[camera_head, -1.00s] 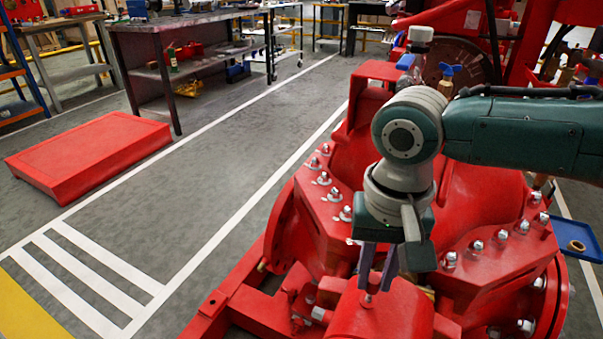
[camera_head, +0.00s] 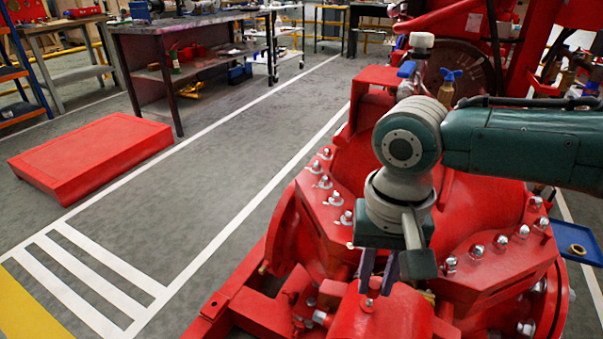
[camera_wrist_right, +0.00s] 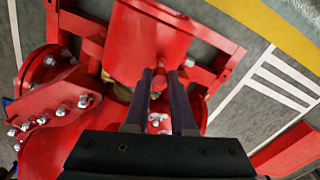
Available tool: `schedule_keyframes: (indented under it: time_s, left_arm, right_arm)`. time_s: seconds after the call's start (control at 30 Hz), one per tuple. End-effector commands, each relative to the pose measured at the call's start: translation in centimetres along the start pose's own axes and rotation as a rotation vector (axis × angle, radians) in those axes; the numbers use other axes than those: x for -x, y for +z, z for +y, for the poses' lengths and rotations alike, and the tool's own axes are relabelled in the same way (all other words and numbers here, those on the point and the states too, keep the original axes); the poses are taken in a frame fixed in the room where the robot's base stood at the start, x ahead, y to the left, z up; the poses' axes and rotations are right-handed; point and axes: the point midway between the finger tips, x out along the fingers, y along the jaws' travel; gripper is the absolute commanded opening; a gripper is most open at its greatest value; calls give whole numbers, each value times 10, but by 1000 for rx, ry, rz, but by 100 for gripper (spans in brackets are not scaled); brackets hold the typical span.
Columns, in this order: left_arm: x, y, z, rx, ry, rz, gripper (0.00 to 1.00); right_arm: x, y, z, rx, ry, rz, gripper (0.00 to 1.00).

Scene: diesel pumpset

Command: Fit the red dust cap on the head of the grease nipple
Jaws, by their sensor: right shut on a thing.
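My right gripper (camera_head: 375,290) points down over the red pump housing (camera_head: 400,315). Its two dark fingers also show in the right wrist view (camera_wrist_right: 160,76), with a small red piece, seemingly the dust cap (camera_wrist_right: 159,84), between them near the tips. A small pale-topped fitting, seemingly the grease nipple (camera_head: 369,302), stands on the housing just below the fingertips. Whether cap and nipple touch I cannot tell. My left gripper is not in view.
Bolted red flanges with several silver nuts (camera_head: 346,218) stand close around the gripper. A blue tray (camera_head: 577,240) is at the right. A red platform (camera_head: 90,160) lies on the open grey floor at the left, with workbenches behind.

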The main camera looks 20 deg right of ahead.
Motion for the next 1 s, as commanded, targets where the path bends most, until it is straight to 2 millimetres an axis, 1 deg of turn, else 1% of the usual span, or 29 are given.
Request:
schedule_keyframes:
  time_s: [0.23,0.63,1.0]
  left_arm:
    - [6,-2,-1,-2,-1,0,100]
    - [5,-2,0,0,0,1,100]
    - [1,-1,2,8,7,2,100]
  right_arm:
    - [1,0,0,4,0,0,0]
    - [-1,0,0,5,-1,0,0]
    - [-9,0,0,4,-1,-1,0]
